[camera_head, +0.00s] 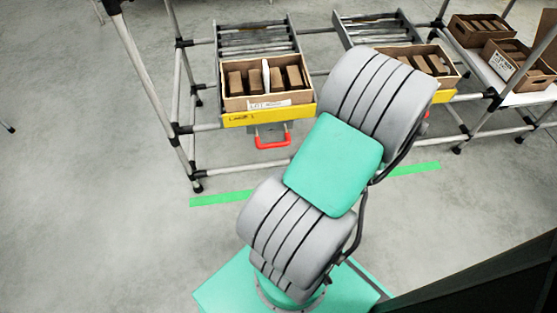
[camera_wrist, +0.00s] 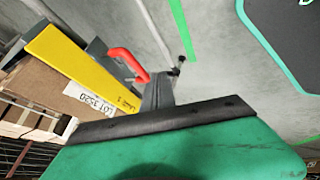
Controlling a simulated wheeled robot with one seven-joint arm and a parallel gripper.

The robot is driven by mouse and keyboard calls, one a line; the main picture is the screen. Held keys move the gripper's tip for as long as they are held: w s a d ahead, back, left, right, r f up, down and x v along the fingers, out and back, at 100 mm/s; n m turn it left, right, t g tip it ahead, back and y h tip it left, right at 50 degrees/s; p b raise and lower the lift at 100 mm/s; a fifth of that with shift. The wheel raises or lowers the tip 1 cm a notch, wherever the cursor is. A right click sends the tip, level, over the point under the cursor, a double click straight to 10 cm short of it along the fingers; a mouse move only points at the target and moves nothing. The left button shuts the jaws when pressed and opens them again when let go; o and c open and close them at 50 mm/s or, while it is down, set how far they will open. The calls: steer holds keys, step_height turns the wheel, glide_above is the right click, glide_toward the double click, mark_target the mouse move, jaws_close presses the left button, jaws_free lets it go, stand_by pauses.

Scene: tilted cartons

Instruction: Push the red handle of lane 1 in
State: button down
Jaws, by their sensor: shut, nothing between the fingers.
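The red handle of lane 1 (camera_head: 272,141) is a U-shaped bar on a grey bracket below the yellow front plate (camera_head: 268,115) of the left lane. In the wrist view the red handle (camera_wrist: 128,61) shows just above and left of my fingertips, beside the yellow plate (camera_wrist: 80,70). My gripper (camera_wrist: 160,78) is shut and empty, its grey fingers close together. I cannot tell whether it touches the handle; a gap shows between the tips and the red bar's upper part. In the head view my arm hides the gripper.
An open carton (camera_head: 268,88) with several brown packs sits on lane 1, tilted toward the front. A second carton (camera_head: 418,62) sits on the right lane, partly behind my arm. Grey frame posts (camera_head: 150,85) stand at the left. The floor in front is clear.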

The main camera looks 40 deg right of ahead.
steer(key=w+d+f+b, duration=0.1)
steer(key=w+f+b, duration=0.4)
steer(key=w, duration=0.4)
steer(key=shift+w+d+f, duration=0.25)
steer(key=shift+w+f, duration=0.1)
steer(key=shift+f, duration=0.5)
steer(key=w+d, duration=0.1)
steer(key=w+d+b, duration=0.1)
steer(key=w, duration=0.1)
steer(key=w+b, duration=0.1)
steer(key=w, duration=0.1)
steer(key=shift+d+r, duration=0.1)
steer(key=shift+d, duration=0.3)
